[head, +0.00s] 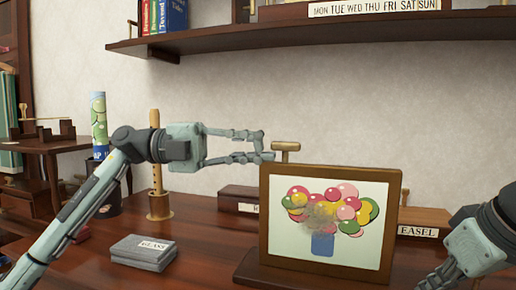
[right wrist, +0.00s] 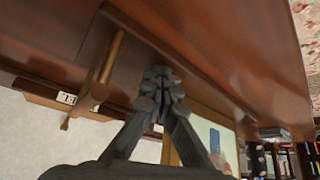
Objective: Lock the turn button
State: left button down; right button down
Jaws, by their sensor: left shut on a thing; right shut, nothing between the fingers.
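A brass T-shaped turn button (head: 287,146) stands on a short post behind the framed picture, its crossbar roughly level. My left gripper (head: 267,148) has its fingertips at the left end of the crossbar and is shut on it. The post's lower part is hidden by the picture. A dark wooden block (head: 238,194) with a partly hidden label is behind the picture's left edge. My right gripper is shut and empty in the right wrist view (right wrist: 162,80); in the head view its fingers are mostly cut off at the lower right.
The framed picture (head: 382,222) stands on the table in front of the turn button, with a block labelled EASEL (head: 419,231) behind its right side. A grey box (head: 143,253) and a wooden flute (head: 155,150) on a stand are at left. A shelf (head: 290,36) hangs above.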

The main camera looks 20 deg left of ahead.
pick_arm(q)
jog(key=shift+w+a+m+g, duration=0.1)
jog(key=shift+w+m+g, duration=0.15)
jog(key=shift+m+g, duration=0.5)
jog(key=shift+w+a+m+g, duration=0.1)
jog(key=shift+w+m+g, duration=0.2)
jog(key=shift+g, duration=0.75)
jog(key=shift+s, duration=0.1)
dwell(0.4)
